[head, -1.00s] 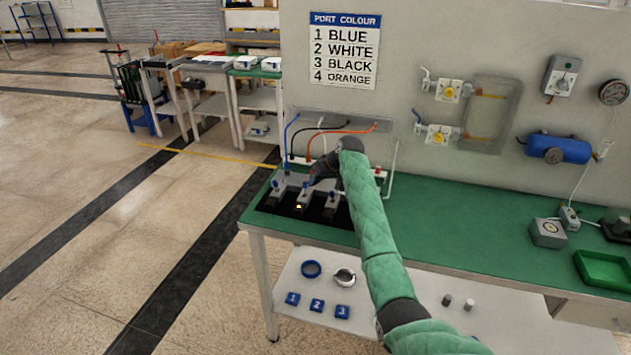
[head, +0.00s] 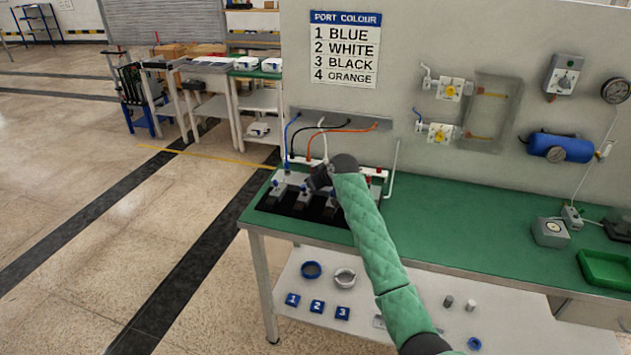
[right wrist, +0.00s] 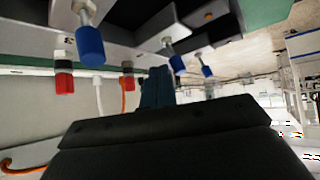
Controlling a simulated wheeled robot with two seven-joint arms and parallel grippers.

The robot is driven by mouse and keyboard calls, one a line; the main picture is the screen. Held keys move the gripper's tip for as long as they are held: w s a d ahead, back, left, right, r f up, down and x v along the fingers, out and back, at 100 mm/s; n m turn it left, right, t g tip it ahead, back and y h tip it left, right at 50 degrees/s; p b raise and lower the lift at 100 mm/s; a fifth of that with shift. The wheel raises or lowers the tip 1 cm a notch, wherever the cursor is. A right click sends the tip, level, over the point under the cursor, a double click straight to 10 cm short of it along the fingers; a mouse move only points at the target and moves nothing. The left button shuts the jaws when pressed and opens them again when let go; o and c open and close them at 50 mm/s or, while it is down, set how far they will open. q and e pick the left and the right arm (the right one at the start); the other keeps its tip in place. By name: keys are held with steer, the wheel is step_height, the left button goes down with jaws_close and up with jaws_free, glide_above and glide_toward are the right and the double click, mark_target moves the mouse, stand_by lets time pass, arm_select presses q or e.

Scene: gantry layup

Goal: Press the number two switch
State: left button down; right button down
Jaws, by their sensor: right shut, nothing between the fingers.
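Several grey switch units with blue-tipped levers stand in a row on a black base at the bench's left end; one unit (head: 301,200) is near the middle. I see no readable numbers on them. My right gripper (head: 318,181) is shut and empty, over the right part of the row, and hides part of it. In the right wrist view its fingers (right wrist: 157,88) are together. Blue-tipped levers show there: a near one (right wrist: 90,46) to the left, and two more (right wrist: 177,64) (right wrist: 206,71) just right of the fingertips. Contact is not visible. My left gripper is out of view.
A sign (head: 345,50) lists port colours: 1 blue, 2 white, 3 black, 4 orange. Blue, white, black and orange hoses (head: 345,128) run behind the units. Red-capped fittings (right wrist: 63,80) are close to the fingers.

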steer(key=shift+w, duration=0.1)
steer(key=shift+w+d+f, duration=0.25)
steer(key=shift+w+f, duration=0.1)
steer(key=shift+w, duration=0.2)
stand_by(0.4)
